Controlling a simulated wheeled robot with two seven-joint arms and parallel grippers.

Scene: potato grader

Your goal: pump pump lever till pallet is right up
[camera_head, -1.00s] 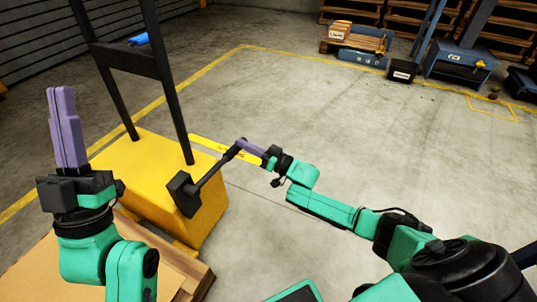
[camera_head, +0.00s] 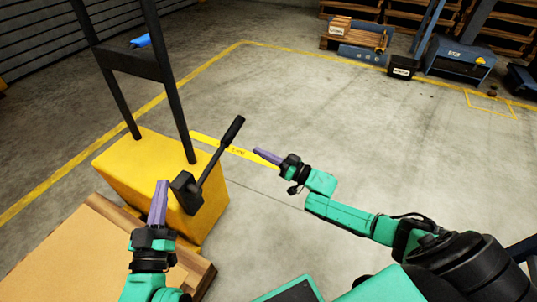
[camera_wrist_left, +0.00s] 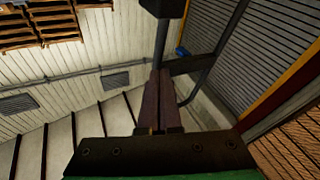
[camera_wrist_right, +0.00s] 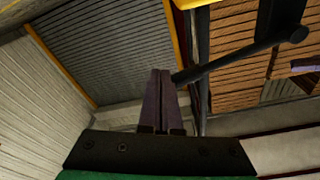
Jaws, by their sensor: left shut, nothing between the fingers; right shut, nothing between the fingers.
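The black pump lever (camera_head: 221,152) juts up and to the right from a black block (camera_head: 187,188) on the yellow pump body (camera_head: 140,170) of the pallet truck. My right gripper (camera_head: 256,151) is shut and empty, to the right of the lever and apart from it. The lever also crosses the right wrist view (camera_wrist_right: 245,57). My left gripper (camera_head: 161,184) is shut and empty, beside the black block at its left; I cannot tell if they touch. The pallet (camera_head: 196,279) lies at the lower left with a tan top.
The truck's black handle frame (camera_head: 135,66) rises behind the yellow body. Open concrete floor with a yellow line (camera_head: 300,52) lies to the right. A blue cabinet (camera_head: 457,66), a black box (camera_head: 403,67) and wooden pallets stand far back.

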